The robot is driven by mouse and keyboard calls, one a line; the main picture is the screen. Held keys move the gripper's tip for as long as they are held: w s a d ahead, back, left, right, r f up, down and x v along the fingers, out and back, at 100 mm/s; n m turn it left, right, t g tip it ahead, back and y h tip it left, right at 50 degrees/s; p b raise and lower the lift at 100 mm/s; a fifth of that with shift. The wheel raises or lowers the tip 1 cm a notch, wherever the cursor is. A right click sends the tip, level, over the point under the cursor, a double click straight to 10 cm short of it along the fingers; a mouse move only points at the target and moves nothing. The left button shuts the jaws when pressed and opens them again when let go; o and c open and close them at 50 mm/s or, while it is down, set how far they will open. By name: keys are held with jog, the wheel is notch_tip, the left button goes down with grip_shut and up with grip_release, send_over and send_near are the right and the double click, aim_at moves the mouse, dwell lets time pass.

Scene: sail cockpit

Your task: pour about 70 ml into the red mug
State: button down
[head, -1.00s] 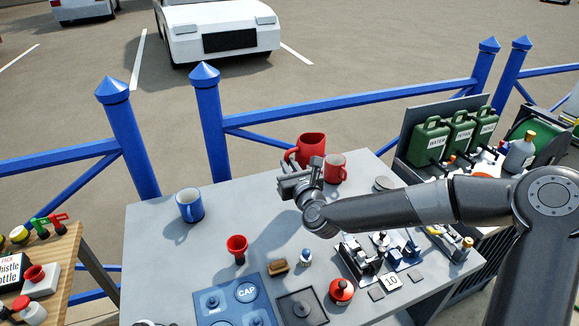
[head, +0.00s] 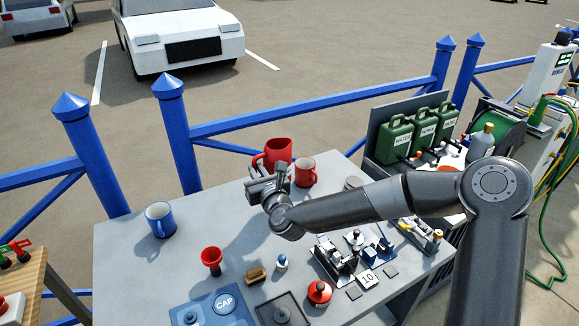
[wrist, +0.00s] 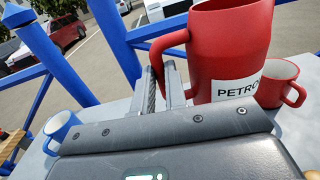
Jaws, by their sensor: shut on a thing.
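A red jug (head: 279,149) stands out at the back of the grey table; the wrist view shows its label, partly cut off, reading "PETRO" (wrist: 235,90). My gripper (head: 262,177) is shut on the jug's handle, and the fingers (wrist: 167,85) show at the handle in the wrist view. The jug looks about upright; I cannot tell whether its base touches the table. The red mug (head: 306,172) is upright on the table just right of the jug and also shows in the wrist view (wrist: 278,82). What is inside either is hidden.
A blue mug (head: 160,219) stands at the left. A red funnel-like cup (head: 211,260), a brush (head: 256,274), a red-lidded pot (head: 319,292) and metal fittings (head: 335,256) fill the front. Green cans (head: 396,134) stand at the right. A blue fence (head: 317,105) runs behind.

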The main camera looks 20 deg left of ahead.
jog(key=shift+w+a+f+m+t+h, duration=0.5)
jog(key=shift+w+a+f, duration=0.35)
jog(key=shift+a+f, duration=0.55)
jog(key=shift+w+a+f+m+t+h, duration=0.3)
jog(key=shift+w+a+f+h, duration=0.4)
jog(key=shift+a+f, duration=0.65)
jog(key=shift+w+a+f+m+t+h, duration=0.4)
jog(key=shift+w+a+f, duration=0.65)
jog(key=shift+f, duration=0.55)
jog(key=shift+r, duration=0.1)
